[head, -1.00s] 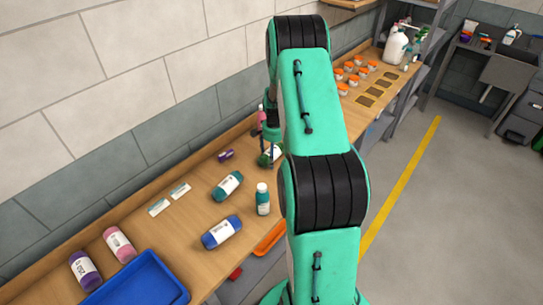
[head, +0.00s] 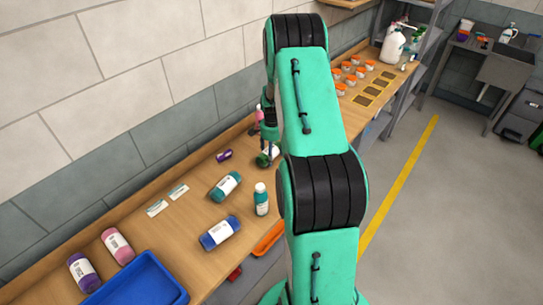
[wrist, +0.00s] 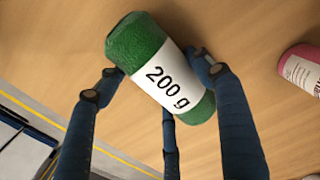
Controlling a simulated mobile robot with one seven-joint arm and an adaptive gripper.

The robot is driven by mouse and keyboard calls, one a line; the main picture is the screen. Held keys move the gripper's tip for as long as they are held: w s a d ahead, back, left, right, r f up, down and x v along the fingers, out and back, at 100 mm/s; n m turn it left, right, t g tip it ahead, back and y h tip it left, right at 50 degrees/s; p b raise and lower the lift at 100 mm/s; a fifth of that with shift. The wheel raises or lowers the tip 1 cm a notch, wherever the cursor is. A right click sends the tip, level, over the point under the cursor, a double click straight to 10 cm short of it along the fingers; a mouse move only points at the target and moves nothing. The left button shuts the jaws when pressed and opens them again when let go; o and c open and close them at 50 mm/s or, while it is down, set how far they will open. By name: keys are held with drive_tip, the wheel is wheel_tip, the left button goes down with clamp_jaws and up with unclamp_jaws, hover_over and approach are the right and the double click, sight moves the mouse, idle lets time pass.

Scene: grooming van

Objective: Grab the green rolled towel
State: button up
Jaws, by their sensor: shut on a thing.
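The green rolled towel (wrist: 140,45) has a white band reading "200 g". In the wrist view it lies between the dark blue fingers of my gripper (wrist: 150,85). The fingers are shut on it, with fingertips on both sides of the roll. In the head view only a small part of the green towel (head: 263,160) shows below my gripper (head: 268,143), partly behind my arm. The wooden bench top (wrist: 260,25) is behind the towel. I cannot tell whether the towel touches it.
A pink bottle or roll (wrist: 303,68) is close by at the right in the wrist view. A teal roll (head: 225,186), a blue roll (head: 220,232), a teal bottle (head: 261,199) and a small purple item (head: 224,155) lie or stand on the bench. A blue tray (head: 140,282) sits at the front left.

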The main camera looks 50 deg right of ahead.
drive_tip(key=shift+r, duration=0.5)
wheel_tip(320, 180, up, 2)
drive_tip(key=shift+a+r, duration=0.1)
drive_tip(key=s+a, duration=0.3)
drive_tip(key=s, duration=0.1)
drive_tip(key=s+a, duration=0.4)
drive_tip(key=s+a+r, duration=0.1)
drive_tip(key=s+a, duration=0.2)
drive_tip(key=s, duration=0.1)
drive_tip(key=shift+a+p, duration=0.25)
drive_tip(key=shift+p, duration=0.15)
